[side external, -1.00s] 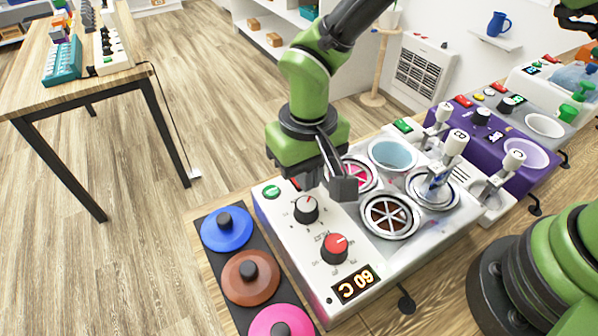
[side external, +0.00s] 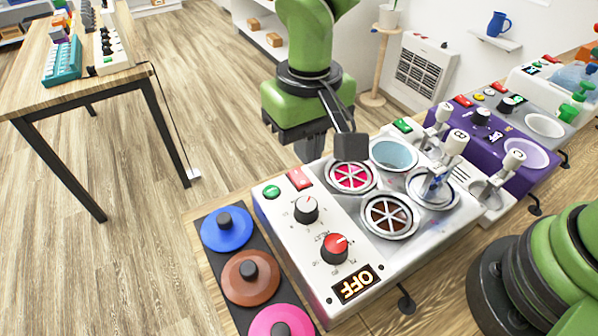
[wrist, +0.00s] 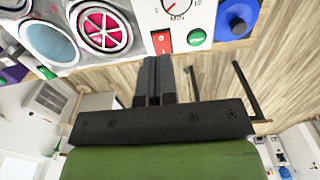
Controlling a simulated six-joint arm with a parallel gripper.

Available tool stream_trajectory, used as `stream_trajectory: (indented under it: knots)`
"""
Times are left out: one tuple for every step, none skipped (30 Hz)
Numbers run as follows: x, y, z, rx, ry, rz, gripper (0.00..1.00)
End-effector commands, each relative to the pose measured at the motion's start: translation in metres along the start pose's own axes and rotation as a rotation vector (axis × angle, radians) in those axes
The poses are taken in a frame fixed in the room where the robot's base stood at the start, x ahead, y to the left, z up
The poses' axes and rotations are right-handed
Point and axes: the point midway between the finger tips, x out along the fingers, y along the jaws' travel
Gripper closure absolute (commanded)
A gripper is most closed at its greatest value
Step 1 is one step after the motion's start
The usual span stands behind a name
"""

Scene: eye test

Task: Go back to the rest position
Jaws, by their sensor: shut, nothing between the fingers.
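My gripper (side external: 345,145) is shut and empty, above the back edge of the white heater unit (side external: 318,262) in the side view. In the wrist view the two dark fingers (wrist: 153,80) are together, pointing toward the unit, with nothing between them. The unit carries a red switch (side external: 299,179), a green button (side external: 271,191), a black knob (side external: 306,209), a red knob (side external: 334,248) and a display (side external: 355,285) reading OFF. Its wells include a pink one (side external: 351,176), a brown one (side external: 389,216) and a light blue one (side external: 393,155).
Blue (side external: 226,229), brown (side external: 250,277) and pink (side external: 281,322) lids lie on a dark strip beside the unit. A purple machine (side external: 497,150) stands at the right. A wooden table (side external: 30,90) is at far left, with open floor between.

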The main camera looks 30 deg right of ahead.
Motion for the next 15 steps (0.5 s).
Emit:
stream_trajectory:
  knots:
    - [-0.0044,-0.0001,-0.0003,0.000,0.002,-0.001,1.00]
    - [-0.0062,-0.0001,-0.0001,0.001,0.001,-0.001,1.00]
    - [-0.0082,-0.0001,-0.0001,0.001,0.001,-0.001,1.00]
    - [-0.0095,-0.0001,-0.0001,0.001,0.001,-0.001,1.00]
    - [-0.0105,0.0000,0.0001,0.001,0.000,-0.001,1.00]
    - [-0.0114,0.0000,0.0002,0.001,0.000,-0.001,1.00]
    - [-0.0117,0.0000,0.0002,0.001,0.000,-0.001,1.00]
    - [-0.0119,0.0000,0.0002,0.001,0.000,-0.001,1.00]
    - [-0.0119,0.0000,0.0002,0.001,0.000,0.000,1.00]
    - [-0.0118,0.0000,0.0002,0.001,0.000,0.000,1.00]
    - [-0.0117,0.0000,0.0002,0.001,0.000,0.000,1.00]
    - [-0.0117,0.0000,0.0002,0.001,0.000,0.000,1.00]
    - [-0.0117,0.0000,0.0002,0.001,0.000,0.000,1.00]
    - [-0.0116,0.0000,0.0002,0.001,0.000,0.000,1.00]
    - [-0.0116,0.0000,0.0002,0.001,0.000,0.000,1.00]
